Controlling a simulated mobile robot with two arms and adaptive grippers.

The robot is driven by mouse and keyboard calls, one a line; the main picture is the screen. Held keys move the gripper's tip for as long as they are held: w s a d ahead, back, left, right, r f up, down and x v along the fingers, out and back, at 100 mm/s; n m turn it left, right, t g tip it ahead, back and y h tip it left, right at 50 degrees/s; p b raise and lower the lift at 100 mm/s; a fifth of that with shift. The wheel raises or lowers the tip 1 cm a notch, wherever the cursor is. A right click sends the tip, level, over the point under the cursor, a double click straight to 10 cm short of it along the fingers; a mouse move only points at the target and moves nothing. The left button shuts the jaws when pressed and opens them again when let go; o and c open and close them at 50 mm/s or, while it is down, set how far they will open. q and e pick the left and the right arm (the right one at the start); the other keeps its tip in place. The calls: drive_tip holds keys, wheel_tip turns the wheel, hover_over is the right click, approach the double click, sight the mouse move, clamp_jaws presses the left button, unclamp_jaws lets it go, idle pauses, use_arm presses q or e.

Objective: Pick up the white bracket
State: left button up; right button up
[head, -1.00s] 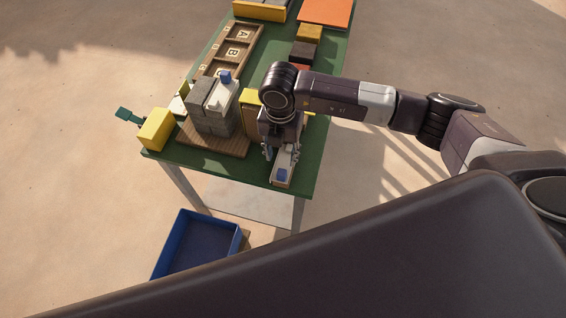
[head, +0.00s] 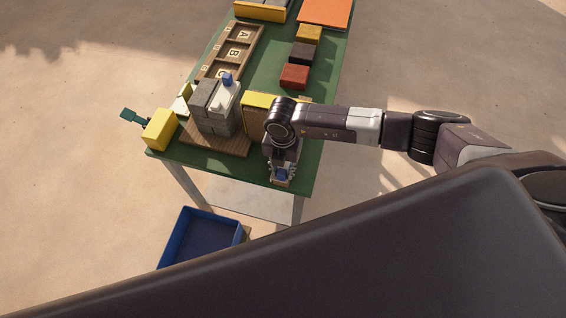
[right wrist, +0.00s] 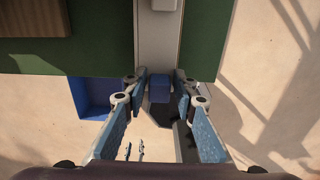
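My right gripper (head: 281,177) points down over the table's near right corner. In the right wrist view its fingers (right wrist: 160,84) are open, one on each side of a small blue block (right wrist: 159,89), with narrow gaps. The blue block also shows in the head view (head: 281,174). It is at the near end of a pale strip (right wrist: 158,45), and a white piece (right wrist: 163,4) lies farther along the strip. Another white piece (head: 224,98) with a blue knob (head: 227,78) stands against the grey blocks (head: 209,105). I cannot tell which white piece is the bracket. My left gripper is out of view.
The green table (head: 265,82) carries a lettered wooden rack (head: 216,65), a red block (head: 294,76), a black block (head: 302,53) and yellow blocks (head: 160,129). A blue bin (head: 168,246) stands below the table's near edge. Open floor lies right of the table.

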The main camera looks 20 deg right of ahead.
clamp_jaws()
drive_tip(key=shift+r, duration=0.2)
wheel_tip(320, 180, up, 20)
drive_tip(key=b, duration=0.5)
drive_tip(key=shift+f+b, duration=0.15)
drive_tip(key=shift+b, duration=0.15)
